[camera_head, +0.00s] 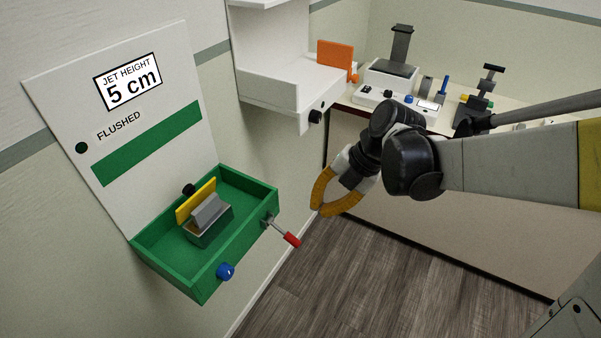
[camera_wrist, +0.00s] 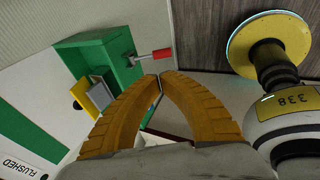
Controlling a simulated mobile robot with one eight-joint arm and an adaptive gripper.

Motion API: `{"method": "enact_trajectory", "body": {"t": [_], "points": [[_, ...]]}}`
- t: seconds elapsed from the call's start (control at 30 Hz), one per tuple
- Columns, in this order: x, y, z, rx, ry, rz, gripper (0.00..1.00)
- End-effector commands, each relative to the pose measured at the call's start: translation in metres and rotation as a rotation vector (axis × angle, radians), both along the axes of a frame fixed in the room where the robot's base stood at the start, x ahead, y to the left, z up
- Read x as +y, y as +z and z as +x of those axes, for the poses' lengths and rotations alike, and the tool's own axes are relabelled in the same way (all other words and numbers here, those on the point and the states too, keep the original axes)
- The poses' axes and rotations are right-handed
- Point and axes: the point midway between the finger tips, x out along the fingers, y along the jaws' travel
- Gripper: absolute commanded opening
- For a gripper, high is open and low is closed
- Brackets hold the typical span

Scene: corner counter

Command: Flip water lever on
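The lever with the red handle (camera_head: 291,240) sticks out from the right side of the green basin (camera_head: 164,270), on a short metal stem. It slopes down to the right in the head view. In the wrist view the red handle (camera_wrist: 162,54) is just beyond my fingertips, apart from them. My gripper (camera_head: 316,208) has orange-yellow fingers and hangs to the upper right of the lever in the head view. In the wrist view its fingertips (camera_wrist: 160,77) meet, with nothing seen between them.
The white panel (camera_head: 115,80) behind the basin reads "JET HEIGHT 5 cm" and "FLUSHED". A blue knob (camera_head: 225,271) sits on the basin's front. A grey block with a yellow plate (camera_head: 196,203) is inside. A white shelf unit (camera_head: 280,95) and a counter with devices stand behind. The floor is clear.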

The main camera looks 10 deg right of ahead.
Motion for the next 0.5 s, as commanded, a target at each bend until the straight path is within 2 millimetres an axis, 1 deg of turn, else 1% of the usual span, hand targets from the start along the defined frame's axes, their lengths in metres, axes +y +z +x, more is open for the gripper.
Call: {"method": "enact_trajectory", "body": {"t": [0.17, 0.4, 0.5], "points": [[0.012, -0.027, 0.002, 0.001, 0.001, 0.000, 0.00], [0.036, -0.074, 0.008, 0.000, 0.000, -0.001, 0.00], [0.045, -0.091, 0.010, 0.000, 0.000, -0.001, 0.00]]}}
